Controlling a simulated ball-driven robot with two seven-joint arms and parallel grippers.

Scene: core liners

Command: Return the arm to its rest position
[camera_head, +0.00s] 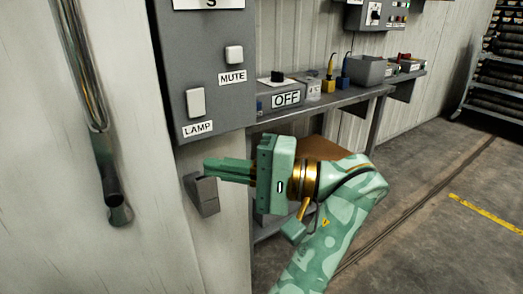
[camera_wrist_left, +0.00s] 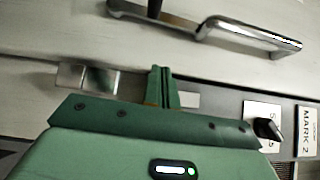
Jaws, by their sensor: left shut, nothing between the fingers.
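My left gripper (camera_head: 212,167) is pale green, and its two fingers point left, closed together with nothing between them. It also shows in the left wrist view (camera_wrist_left: 162,72) with the fingers together. In the head view the fingers overlap the top of a small grey wall box (camera_head: 203,196), below the grey panel (camera_head: 215,75); I cannot tell whether they touch it. My green patterned left arm (camera_head: 335,235) comes up from the bottom of the picture. My right gripper is not in view.
The panel carries a LAMP switch (camera_head: 195,102) and a MUTE switch (camera_head: 234,54). A shelf (camera_head: 350,97) behind the arm holds an OFF box (camera_head: 286,99) and a grey bin (camera_head: 366,70). A metal handle (camera_wrist_left: 245,35) shows in the left wrist view. Floor at right is clear.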

